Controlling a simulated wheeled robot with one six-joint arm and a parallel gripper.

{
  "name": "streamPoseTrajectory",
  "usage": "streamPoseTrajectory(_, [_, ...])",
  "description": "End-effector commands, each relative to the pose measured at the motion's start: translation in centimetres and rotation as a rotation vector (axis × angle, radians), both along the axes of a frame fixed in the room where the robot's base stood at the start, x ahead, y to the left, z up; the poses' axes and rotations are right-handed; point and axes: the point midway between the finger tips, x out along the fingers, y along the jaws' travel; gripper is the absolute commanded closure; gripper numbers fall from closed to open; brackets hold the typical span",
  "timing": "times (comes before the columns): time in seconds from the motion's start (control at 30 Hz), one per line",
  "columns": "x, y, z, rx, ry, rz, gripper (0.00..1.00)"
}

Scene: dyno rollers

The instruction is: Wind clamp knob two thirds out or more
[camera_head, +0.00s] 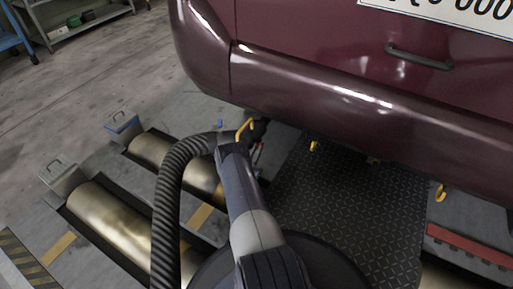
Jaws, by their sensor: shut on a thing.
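My arm reaches up from the bottom middle to beneath the dark red car's bumper (330,100). My gripper (260,130) is a small dark shape at its far end, close under the bumper. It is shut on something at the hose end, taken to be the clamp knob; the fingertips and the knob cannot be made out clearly. A black corrugated hose (166,200) curves up from the bottom and bends right, ending behind my arm. A small blue part (219,123) shows just above the hose end. How far out the knob stands cannot be seen.
Yellow hooks hang under the bumper, one beside my gripper (245,127), others farther right (314,146) and (440,193). Brass rollers (115,225) lie in floor pits at left, with grey boxes (123,127) beside them. A dark tread plate (345,210) lies right of my arm. Open floor spreads at upper left.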

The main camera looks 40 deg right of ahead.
Motion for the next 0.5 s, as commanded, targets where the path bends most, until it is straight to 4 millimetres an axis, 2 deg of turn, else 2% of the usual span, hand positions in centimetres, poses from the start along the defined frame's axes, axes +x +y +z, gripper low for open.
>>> streamPoseTrajectory(0.2, [-0.15,-0.03,-0.3,-0.107,-0.033,-0.003,1.0])
streamPoseTrajectory(0.5, [-0.09,-0.06,-0.28,-0.159,-0.049,-0.004,1.0])
